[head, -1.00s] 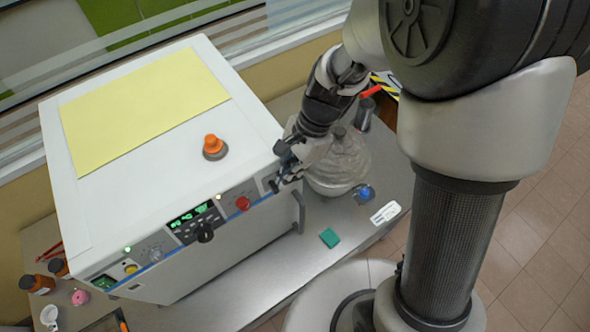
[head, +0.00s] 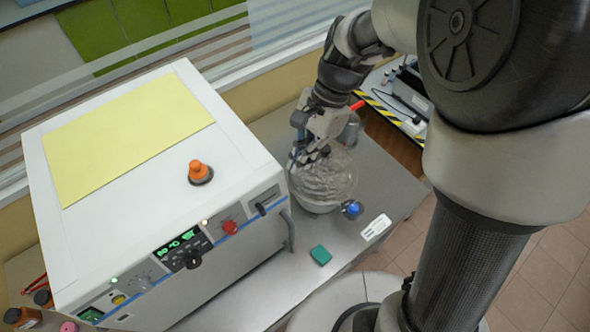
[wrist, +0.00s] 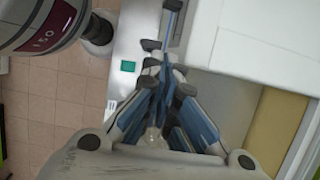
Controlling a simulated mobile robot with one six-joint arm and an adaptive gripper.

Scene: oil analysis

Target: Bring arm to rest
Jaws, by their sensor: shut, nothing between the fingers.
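My gripper (head: 312,155) is in the head view above the bench, to the right of the white instrument, in front of or over a clear round glass vessel (head: 330,182). In the wrist view the blue-grey fingers (wrist: 160,75) of my gripper are drawn together with nothing held between them. The gripper hides part of the vessel, and I cannot tell whether they touch.
The white instrument (head: 225,135) with an orange knob on top stands close left of my gripper. A blue-capped item (head: 352,209), a white label-like piece (head: 376,227) and a green block (head: 320,255) lie on the metal bench (head: 290,272). Equipment (head: 400,95) stands behind at right.

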